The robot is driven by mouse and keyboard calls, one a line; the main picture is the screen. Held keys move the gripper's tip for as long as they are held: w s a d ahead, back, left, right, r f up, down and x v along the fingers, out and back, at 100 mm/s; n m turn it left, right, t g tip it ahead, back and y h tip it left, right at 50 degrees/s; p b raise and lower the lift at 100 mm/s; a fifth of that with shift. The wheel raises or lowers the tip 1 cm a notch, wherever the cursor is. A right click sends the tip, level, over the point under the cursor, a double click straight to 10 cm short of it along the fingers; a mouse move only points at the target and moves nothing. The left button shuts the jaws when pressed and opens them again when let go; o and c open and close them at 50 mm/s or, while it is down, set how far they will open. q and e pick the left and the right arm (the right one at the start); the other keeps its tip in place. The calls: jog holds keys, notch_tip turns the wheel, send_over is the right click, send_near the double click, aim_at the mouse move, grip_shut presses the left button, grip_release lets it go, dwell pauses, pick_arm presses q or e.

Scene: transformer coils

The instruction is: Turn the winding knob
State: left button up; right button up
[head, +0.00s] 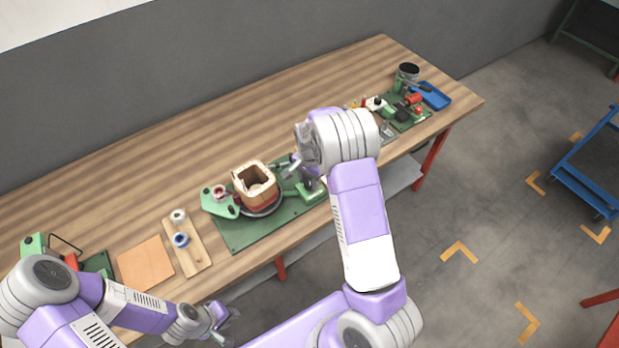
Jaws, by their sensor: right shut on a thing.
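The green winding machine (262,229) sits on the wooden bench and carries a square, tan and red coil former (254,191) on a dark round base. My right gripper (294,171) is at the right side of the machine and shut on a part there, taken to be the winding knob. The knob itself is hidden by the gripper and wrist. My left gripper (226,320) is open and empty, low in front of the bench's front edge.
A wooden board with two spools (181,240) and a tan sheet (146,264) lie left of the machine. Green tooling (34,244) stands at far left. A green mat with small tools (411,113) and a blue tray (432,95) are at the right end. The bench's back is clear.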

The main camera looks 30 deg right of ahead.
aim_at(309, 181)
jog(key=m+p, duration=0.1)
jog(key=m, duration=0.3)
jog(key=shift+m+p, duration=1.1)
jog(key=shift+m, duration=1.2)
jog(key=o, duration=1.1)
jog(key=shift+c, duration=0.2)
notch_tip(309, 181, up, 8)
jog(key=shift+f+p, duration=0.25)
jog(key=shift+p, duration=0.15)
